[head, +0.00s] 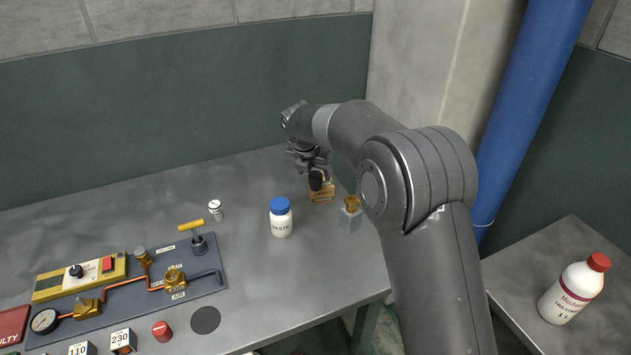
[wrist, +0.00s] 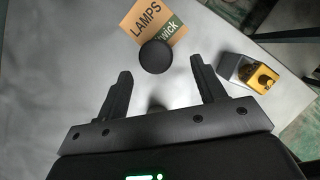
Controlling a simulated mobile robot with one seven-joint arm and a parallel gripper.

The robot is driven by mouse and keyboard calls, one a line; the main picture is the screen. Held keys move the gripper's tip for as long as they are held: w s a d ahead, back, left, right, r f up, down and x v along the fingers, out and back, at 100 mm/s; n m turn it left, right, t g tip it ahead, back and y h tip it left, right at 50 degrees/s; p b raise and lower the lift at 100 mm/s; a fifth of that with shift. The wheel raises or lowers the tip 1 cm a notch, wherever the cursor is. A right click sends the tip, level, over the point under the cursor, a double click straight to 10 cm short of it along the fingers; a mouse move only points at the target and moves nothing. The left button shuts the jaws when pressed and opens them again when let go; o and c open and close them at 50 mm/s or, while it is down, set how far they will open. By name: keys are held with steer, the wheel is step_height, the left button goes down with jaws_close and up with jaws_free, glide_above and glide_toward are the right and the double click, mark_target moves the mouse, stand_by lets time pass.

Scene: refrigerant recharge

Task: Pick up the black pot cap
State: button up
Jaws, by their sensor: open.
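The black pot cap (wrist: 156,57) is a round black disc in the wrist view, in front of a cardboard box (wrist: 140,28) marked LAMPS. It lies just beyond and between the fingertips, apart from both. In the head view the black cap (head: 316,181) shows directly below my gripper (head: 311,165), against the box. My gripper (wrist: 160,74) is open, with one finger towards each side of the cap and nothing between them.
A grey block with a brass knob (wrist: 255,74) stands close right of the right finger. A white, blue-lidded jar (head: 281,219) stands left of the box in the head view. A gauge and valve panel (head: 209,283) and a flat dark disc (head: 205,320) are further left.

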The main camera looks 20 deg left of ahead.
mark_target(315, 175)
steer(key=x, duration=0.5)
steer(key=shift+w+a, duration=0.2)
steer(key=shift+w, duration=0.1)
steer(key=c, duration=1.1)
